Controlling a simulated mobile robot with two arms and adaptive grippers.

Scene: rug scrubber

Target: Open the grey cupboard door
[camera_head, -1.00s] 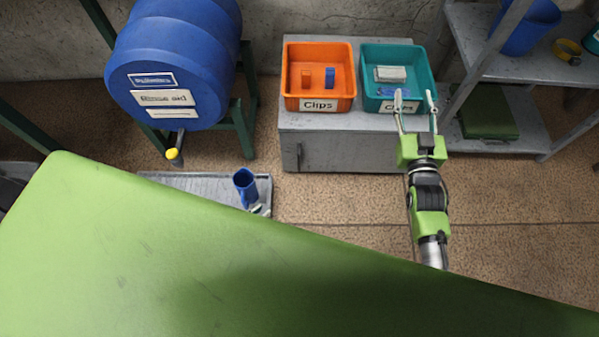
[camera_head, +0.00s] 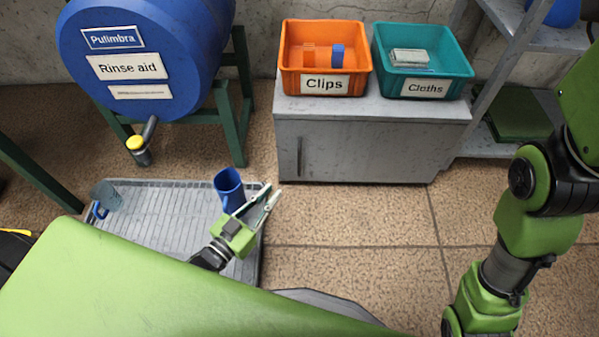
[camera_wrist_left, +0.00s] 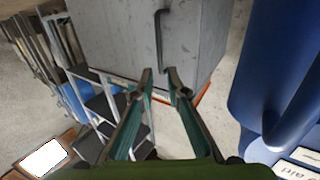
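The grey cupboard (camera_head: 400,145) stands against the wall, its door looking shut. Its dark upright handle (camera_head: 299,156) is near the left edge of the front. In the left wrist view the grey cupboard (camera_wrist_left: 195,40) fills the upper middle, with the bar handle (camera_wrist_left: 158,35) just beyond the fingertips. My left gripper (camera_head: 273,192) is in front of and below the handle, apart from it, beside the blue jug. In the wrist view the left gripper (camera_wrist_left: 162,80) has its fingers apart with nothing between them. My right arm shows at the right; its gripper is out of view.
An orange Clips bin (camera_head: 361,85) and a teal Cloths bin (camera_head: 455,73) sit on the cupboard. A blue jug (camera_head: 229,185) stands on the grey ridged tray (camera_head: 165,215). A blue barrel (camera_head: 150,60) is at left, shelving (camera_head: 560,38) at right. Floor before the cupboard is clear.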

